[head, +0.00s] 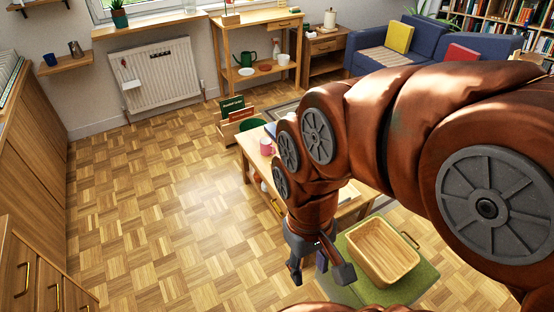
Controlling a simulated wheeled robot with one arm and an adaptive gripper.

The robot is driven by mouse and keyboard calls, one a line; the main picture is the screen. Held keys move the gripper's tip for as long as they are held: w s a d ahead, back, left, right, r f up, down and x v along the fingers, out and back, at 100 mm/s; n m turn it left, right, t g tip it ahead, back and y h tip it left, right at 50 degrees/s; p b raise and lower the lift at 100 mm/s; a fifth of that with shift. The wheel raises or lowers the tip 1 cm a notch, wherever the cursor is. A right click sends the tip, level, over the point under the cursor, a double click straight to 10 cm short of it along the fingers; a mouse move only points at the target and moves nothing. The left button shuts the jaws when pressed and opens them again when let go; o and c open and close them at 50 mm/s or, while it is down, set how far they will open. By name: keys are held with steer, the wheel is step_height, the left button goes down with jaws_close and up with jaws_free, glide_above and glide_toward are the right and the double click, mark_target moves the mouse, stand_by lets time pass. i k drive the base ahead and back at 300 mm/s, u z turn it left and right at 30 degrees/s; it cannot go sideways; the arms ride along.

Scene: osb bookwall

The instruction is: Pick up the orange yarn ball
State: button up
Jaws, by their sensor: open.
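I cannot make out an orange yarn ball in the head view; my arm hides much of the right side and part of the low wooden table (249,158). My gripper (320,270) hangs pointing down in the lower middle, with its grey fingers spread apart. It is open, and I see no ball between the fingers. It appears in front of the low table and just left of a wooden basket (411,270).
The basket is on a green cushion or mat (421,284). A pink cup-like thing (267,146) stands on the low table. A wooden rack (230,131) stands behind it. Wooden cabinets (36,130) line the left. The parquet floor (160,210) at left is clear.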

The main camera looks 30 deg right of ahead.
mark_target(257, 178)
steer(key=u, duration=0.05)
steer(key=i, duration=1.25)
steer(key=u, duration=0.75)
steer(key=i, duration=0.65)
steer(key=u, duration=0.3)
